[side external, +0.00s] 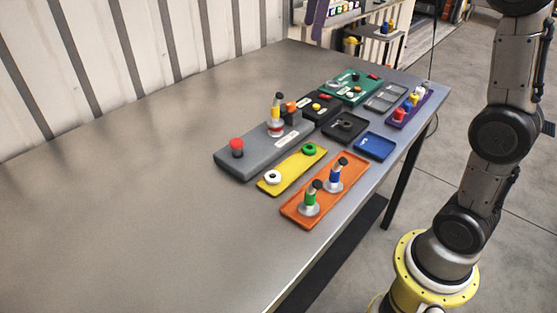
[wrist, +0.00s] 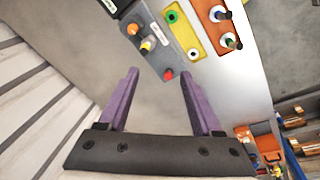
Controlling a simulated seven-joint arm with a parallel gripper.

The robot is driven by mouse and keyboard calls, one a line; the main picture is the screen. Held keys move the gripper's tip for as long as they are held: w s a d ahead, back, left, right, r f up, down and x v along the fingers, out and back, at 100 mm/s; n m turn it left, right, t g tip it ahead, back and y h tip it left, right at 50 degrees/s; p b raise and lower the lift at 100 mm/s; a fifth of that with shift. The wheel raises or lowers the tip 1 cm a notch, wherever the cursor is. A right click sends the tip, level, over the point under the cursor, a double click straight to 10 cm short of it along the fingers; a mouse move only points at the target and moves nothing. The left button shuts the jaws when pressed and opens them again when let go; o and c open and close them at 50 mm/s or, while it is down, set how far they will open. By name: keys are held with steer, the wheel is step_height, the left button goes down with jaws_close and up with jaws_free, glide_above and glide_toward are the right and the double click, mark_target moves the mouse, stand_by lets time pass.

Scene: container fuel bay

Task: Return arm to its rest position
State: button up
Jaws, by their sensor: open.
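My gripper (wrist: 159,72) shows in the wrist view as two purple fingers on a dark bar, spread wide with nothing between them. The fingers point toward the grey box (wrist: 172,45), with its red button (wrist: 168,74) just beyond and between the fingertips in the picture. I cannot tell the height above the table, but no contact shows. In the side view my arm stands upright at the right and runs out of the top of the picture. A purple piece at the top edge there may be a finger; I cannot be sure.
The metal table (side external: 130,190) carries the grey box (side external: 240,160), a yellow plate (side external: 290,172) with white and green rings, and an orange tray (side external: 352,163) with green and blue upright pieces. A black tray (side external: 345,126), blue tray (side external: 375,146) and green tray (side external: 340,83) stand behind. The table's left is clear.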

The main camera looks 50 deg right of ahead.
steer(key=s+a+m+t, duration=0.1)
steer(key=s+a, duration=0.3)
steer(key=s, duration=0.6)
steer(key=s+a+f+m+t, duration=0.1)
steer(key=s+f+m, duration=0.3)
steer(key=s+f, duration=0.2)
steer(key=s+a+f+m+t, duration=0.1)
steer(key=s+f+m, duration=0.3)
steer(key=f, duration=0.7)
steer(key=shift+s+m, duration=0.4)
steer(key=shift+s, duration=0.85)
